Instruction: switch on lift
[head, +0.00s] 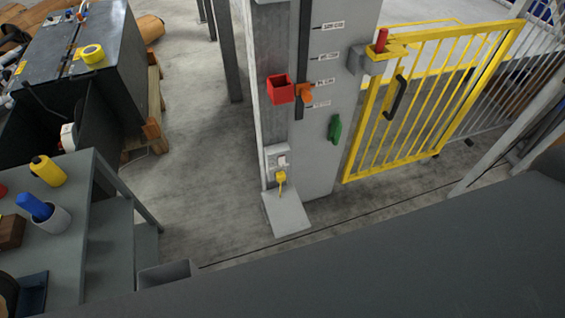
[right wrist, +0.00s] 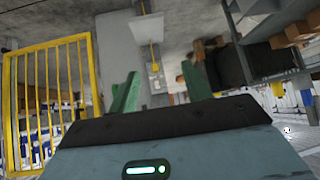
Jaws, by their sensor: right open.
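In the head view a grey lift column (head: 318,150) stands in the middle. Low on it is a small pale switch box (head: 282,160), with a yellow knob (head: 281,176) on a thin stem below it. A red box (head: 280,89), an orange slider (head: 304,93) and a green handle (head: 335,129) sit higher up. My right gripper (right wrist: 158,88) shows only in the right wrist view, its two green fingers apart with nothing between them. The yellow knob (right wrist: 154,67) appears beyond the fingers, apart from them. My left gripper is in neither view.
A yellow barred gate (head: 430,100) with a black handle stands right of the column; it also shows in the right wrist view (right wrist: 50,95). A grey workbench (head: 95,215) with bottles is at left, a dark cabinet (head: 75,50) behind it. Concrete floor is clear between bench and column.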

